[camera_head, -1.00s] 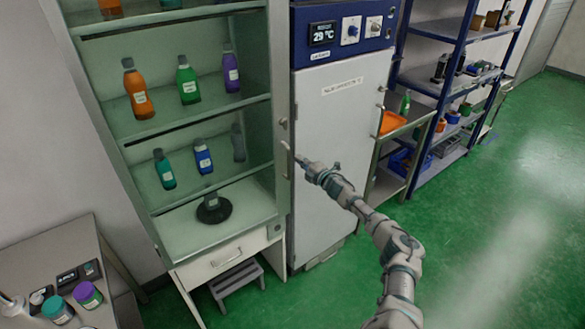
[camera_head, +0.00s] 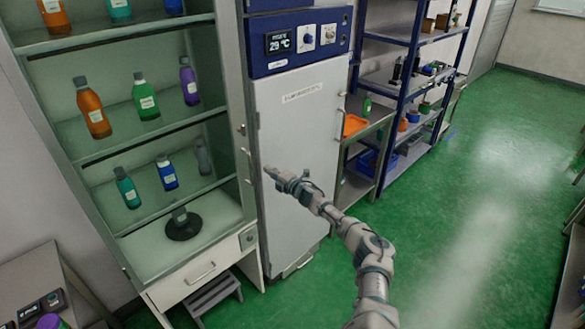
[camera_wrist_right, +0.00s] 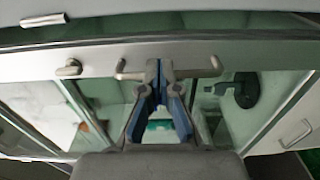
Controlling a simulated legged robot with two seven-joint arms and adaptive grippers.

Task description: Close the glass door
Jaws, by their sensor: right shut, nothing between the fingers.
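The tall glass-fronted cabinet (camera_head: 68,153) stands at the left in the head view, with bottles visible on its shelves. A pale upright frame with a small metal handle (camera_head: 247,166) runs along its right side. I cannot tell how far the glass door stands open. My right gripper (camera_head: 269,172) is shut and empty, a little right of that handle in the picture. In the right wrist view, the shut fingertips (camera_wrist_right: 159,68) overlap the metal handle bar (camera_wrist_right: 198,72) on a pale door frame; contact is unclear. My left gripper is not in view.
A grey cabinet with a blue temperature panel (camera_head: 299,39) stands right of the glass cabinet. Beyond it are a metal trolley with an orange tray (camera_head: 353,125) and blue shelving (camera_head: 410,80). A step stool (camera_head: 207,296) sits below the drawer. Green floor (camera_head: 470,200) is open at right.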

